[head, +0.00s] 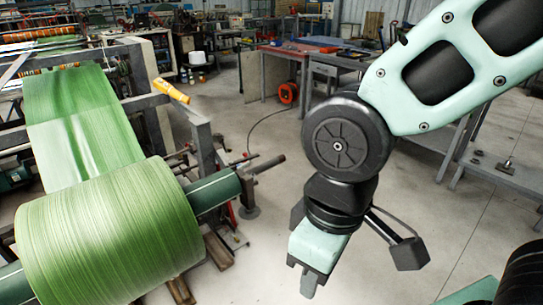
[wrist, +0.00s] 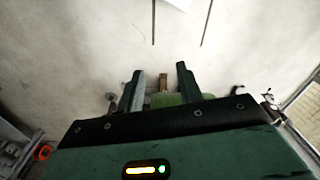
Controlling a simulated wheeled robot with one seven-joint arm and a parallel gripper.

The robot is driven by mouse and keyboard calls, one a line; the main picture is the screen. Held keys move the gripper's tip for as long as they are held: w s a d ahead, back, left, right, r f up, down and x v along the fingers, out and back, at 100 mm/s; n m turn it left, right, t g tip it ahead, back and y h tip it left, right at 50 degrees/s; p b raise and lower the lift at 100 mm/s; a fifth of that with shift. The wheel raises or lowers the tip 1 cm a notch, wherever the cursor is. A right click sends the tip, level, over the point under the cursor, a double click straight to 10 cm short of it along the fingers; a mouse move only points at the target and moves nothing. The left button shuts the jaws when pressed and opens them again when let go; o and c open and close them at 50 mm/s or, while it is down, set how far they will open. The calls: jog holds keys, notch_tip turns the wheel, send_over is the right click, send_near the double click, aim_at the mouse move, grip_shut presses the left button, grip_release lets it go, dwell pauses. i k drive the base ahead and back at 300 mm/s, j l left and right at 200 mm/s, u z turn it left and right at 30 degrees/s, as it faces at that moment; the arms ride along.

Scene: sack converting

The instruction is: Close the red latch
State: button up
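My gripper (head: 300,279) hangs in front of and to the right of the green roll, clear of the machine, pointing down over the floor. In the wrist view my gripper (wrist: 160,70) has its two fingers well apart with nothing held between them. No latch can be made out clearly. A small red part (head: 231,214) shows beside the roll's shaft end, partly hidden; I cannot tell whether it is the latch. The green roll (head: 108,235) sits on a shaft (head: 214,191). Part of a green thing (wrist: 178,99) shows beyond the fingers in the wrist view.
The machine frame (head: 205,150) stands left of my arm, with the shaft end (head: 268,164) jutting toward it. A yellow-orange object (head: 171,91) lies on the frame. An orange reel (head: 288,93) stands farther back. Grey benches (head: 500,172) are at right. Open floor lies around my gripper.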

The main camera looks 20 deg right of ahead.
aim_at(245, 158)
jog(key=i+l, duration=0.1)
jog(key=i, duration=0.5)
jog(key=i+l+u, duration=0.1)
jog(key=i, duration=0.45)
jog(key=i+l, duration=0.15)
jog(key=i, duration=0.45)
jog(key=i+l, duration=0.2)
jog(key=i, duration=0.4)
jog(key=j+u, duration=0.05)
